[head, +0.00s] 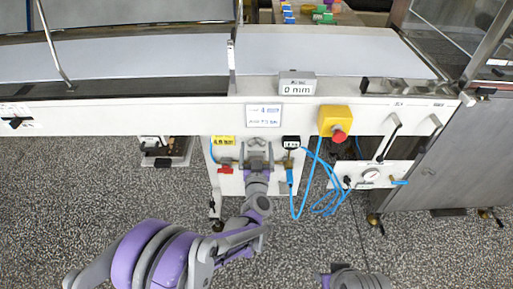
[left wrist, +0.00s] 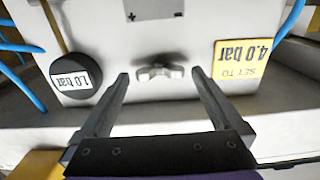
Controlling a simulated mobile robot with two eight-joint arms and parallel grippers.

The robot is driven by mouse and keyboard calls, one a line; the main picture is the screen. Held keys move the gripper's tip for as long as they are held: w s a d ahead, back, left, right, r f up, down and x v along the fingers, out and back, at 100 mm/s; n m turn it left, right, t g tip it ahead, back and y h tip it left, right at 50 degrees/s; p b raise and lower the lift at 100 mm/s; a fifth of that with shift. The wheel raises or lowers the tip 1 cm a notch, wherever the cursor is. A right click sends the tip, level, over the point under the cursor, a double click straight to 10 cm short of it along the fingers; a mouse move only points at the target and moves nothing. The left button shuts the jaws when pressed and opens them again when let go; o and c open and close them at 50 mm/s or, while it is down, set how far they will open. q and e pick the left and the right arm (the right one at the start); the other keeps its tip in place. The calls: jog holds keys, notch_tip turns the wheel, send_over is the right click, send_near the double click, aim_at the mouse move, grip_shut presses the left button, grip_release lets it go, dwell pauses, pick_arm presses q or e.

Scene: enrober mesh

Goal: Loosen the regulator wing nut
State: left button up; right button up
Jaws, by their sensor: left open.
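The regulator wing nut (left wrist: 155,73) is a small pale metal piece on a white panel, with its wings spread sideways in the left wrist view. My left gripper (head: 257,160) is open in front of the panel. In the left wrist view its two fingers stand to either side of the wing nut, with clear gaps. I cannot tell if the tips reach its depth. In the head view the gripper largely hides the nut. A black pressure gauge (left wrist: 75,77) reads 1.0 bar. A yellow label (left wrist: 242,62) says set to 4.0 bar.
Blue hoses (head: 317,176) hang right of the panel. A yellow box with a red button (head: 337,122) sits above right. A red part (head: 226,170) is left of the gripper. The conveyor (head: 330,52) runs above.

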pick_arm(q)
jog(key=shift+w, duration=0.35)
jog(key=c, duration=1.2)
